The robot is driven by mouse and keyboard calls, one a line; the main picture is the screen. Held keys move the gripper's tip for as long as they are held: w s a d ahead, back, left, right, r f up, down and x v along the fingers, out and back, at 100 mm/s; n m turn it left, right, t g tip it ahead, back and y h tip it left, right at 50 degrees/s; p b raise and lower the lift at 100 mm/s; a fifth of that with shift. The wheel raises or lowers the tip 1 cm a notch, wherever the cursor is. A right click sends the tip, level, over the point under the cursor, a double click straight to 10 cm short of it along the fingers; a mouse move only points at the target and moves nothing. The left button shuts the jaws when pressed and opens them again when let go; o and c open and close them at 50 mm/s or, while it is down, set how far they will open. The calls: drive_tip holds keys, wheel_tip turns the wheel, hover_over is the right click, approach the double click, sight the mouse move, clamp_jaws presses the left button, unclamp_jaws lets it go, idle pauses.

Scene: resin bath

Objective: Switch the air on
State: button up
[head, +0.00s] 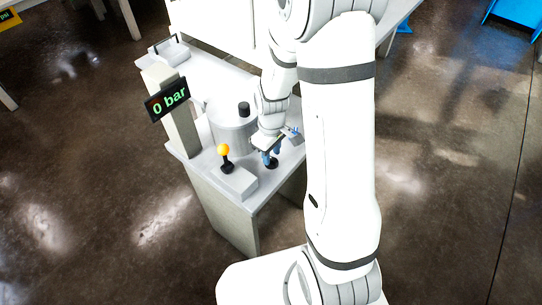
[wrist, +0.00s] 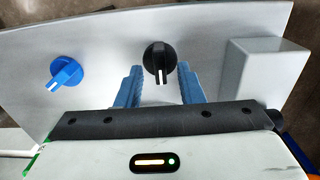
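A black rotary knob (wrist: 157,56) with a white pointer mark sits on the pale panel; its pointer faces down in the wrist view. It also shows in the head view (head: 271,164), partly hidden by my gripper. My gripper (wrist: 160,72) is open, its two blue fingers on either side of the black knob with a gap on each side. My gripper also shows in the head view (head: 270,157). A blue rotary knob (wrist: 67,72) with a white mark lies to the left in the wrist view, its pointer toward the lower left. A display (head: 168,99) reads "0 bar".
A grey box (head: 238,180) beside the black knob bears a lever with an orange ball (head: 223,150). The box also shows in the wrist view (wrist: 256,65). A silver cylindrical vessel (head: 230,130) with a black top knob stands behind. A tray (head: 168,51) is at the far end.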

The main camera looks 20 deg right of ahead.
drive_tip(key=shift+f, duration=1.05)
clamp_jaws()
